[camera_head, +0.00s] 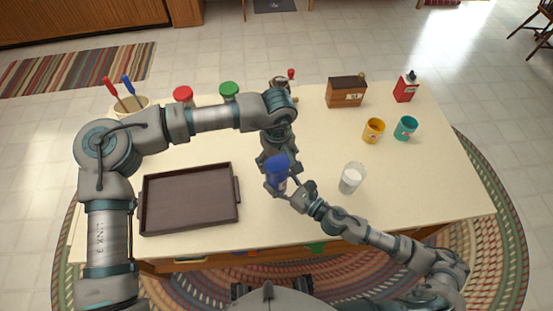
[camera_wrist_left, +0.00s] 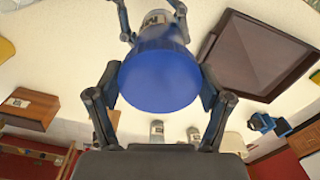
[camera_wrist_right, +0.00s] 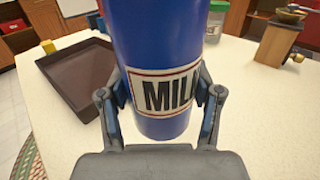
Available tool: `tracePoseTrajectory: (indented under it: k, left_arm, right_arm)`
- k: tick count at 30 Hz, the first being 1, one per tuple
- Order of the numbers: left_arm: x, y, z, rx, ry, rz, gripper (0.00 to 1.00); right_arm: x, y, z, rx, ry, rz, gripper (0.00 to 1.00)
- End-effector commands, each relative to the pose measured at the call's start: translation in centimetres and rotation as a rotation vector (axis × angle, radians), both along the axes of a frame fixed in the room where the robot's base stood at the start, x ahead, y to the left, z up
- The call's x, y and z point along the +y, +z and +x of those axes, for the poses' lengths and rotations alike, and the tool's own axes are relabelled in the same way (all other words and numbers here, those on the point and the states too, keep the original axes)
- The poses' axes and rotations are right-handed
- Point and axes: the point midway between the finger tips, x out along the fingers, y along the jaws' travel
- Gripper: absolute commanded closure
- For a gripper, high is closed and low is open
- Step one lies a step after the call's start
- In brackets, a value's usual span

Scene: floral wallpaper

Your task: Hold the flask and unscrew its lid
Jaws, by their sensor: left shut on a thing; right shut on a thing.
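The blue flask (camera_head: 277,181) is held upright above the table between my two grippers. Its body with a label reading "MIL" (camera_wrist_right: 165,60) fills the middle of the right wrist view. Its round blue lid (camera_wrist_left: 160,80) faces the camera in the left wrist view. My left gripper (camera_head: 277,160) comes from above and is shut on the lid, one finger on each side. My right gripper (camera_head: 286,190) comes from the right and is shut on the lower body, with fingers on both sides. Part of the flask is hidden by the grippers in the head view.
A dark tray (camera_head: 190,228) lies on the left of the cream table (camera_head: 440,185). A glass of white liquid (camera_head: 351,178) stands close to my right arm. A yellow cup (camera_head: 373,130), a teal cup (camera_head: 405,128), a wooden box (camera_head: 346,92) and a red container (camera_head: 405,88) stand farther back.

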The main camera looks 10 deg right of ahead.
Motion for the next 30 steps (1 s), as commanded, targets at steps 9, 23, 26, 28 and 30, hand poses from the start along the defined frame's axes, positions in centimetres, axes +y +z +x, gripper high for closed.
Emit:
tracePoseTrajectory:
  k: [9, 23, 26, 28, 30]
  left_arm:
    - [-0.5, 0.0, 0.2, 0.002, 0.875, -0.001, 0.63]
    - [-0.1, 0.1, 0.9, 0.002, 2.171, 0.003, 0.63]
    - [0.1, 0.1, 1.0, 0.002, 2.451, 0.003, 0.63]
    - [0.2, 0.1, 1.1, 0.002, 2.639, 0.003, 0.63]
    - [0.3, 0.2, 1.1, 0.001, 2.804, 0.003, 0.63]
  right_arm:
    - [0.3, 0.4, -0.2, -0.010, 0.008, 0.003, 1.00]
    - [0.4, 0.5, -0.3, -0.013, 0.014, 0.003, 1.00]
    - [0.4, 0.5, -0.3, -0.013, 0.014, 0.003, 1.00]
    - [0.4, 0.5, -0.3, -0.013, 0.014, 0.003, 1.00]
    - [0.4, 0.5, -0.3, -0.013, 0.014, 0.003, 1.00]
